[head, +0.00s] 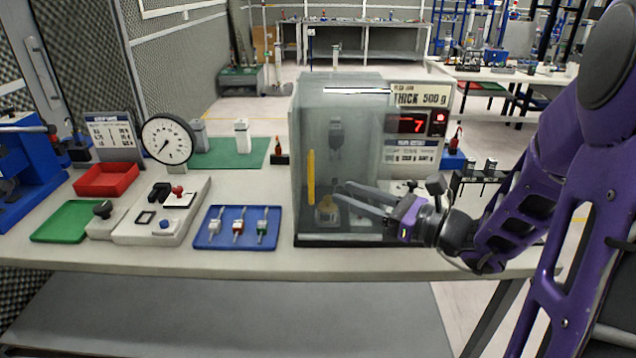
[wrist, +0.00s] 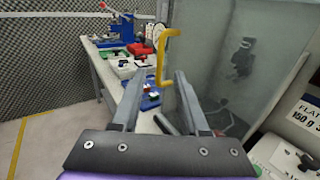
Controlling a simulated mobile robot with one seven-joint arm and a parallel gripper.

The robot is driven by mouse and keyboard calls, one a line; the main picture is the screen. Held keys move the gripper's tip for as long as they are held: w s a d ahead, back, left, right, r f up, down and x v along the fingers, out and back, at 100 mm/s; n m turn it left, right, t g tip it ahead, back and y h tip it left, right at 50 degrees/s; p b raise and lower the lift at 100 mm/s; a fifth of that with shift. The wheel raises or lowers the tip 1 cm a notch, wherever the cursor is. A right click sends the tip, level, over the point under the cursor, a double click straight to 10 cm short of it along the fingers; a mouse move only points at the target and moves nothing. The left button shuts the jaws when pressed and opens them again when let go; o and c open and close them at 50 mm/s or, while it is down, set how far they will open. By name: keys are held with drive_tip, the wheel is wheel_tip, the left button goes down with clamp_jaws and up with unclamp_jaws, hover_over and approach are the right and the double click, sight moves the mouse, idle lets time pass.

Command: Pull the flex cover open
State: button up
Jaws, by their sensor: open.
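The flex cover (head: 362,130) is a clear grey box-like guard at the middle of the bench, and it looks closed. Its yellow handle (head: 311,177) stands upright on the front face, toward the left edge. In the wrist view the handle (wrist: 161,58) hangs from the edge of the cover (wrist: 212,45), just beyond and between my fingertips. My gripper (head: 342,193) is in front of the cover, to the right of the handle in the head view. Its two fingers (wrist: 156,82) are apart with nothing between them. Contact with the handle does not show.
A tester with a red display (head: 410,124) stands right behind the cover. A blue tray (head: 238,228) with several small parts lies to the left, beside a grey panel (head: 160,212) with a dial gauge (head: 167,138) behind. The bench front edge is clear.

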sight(313, 180)
drive_tip(key=x, duration=0.8)
drive_tip(key=shift+c, duration=0.3)
clamp_jaws()
drive_tip(key=shift+d, duration=0.1)
idle(0.9)
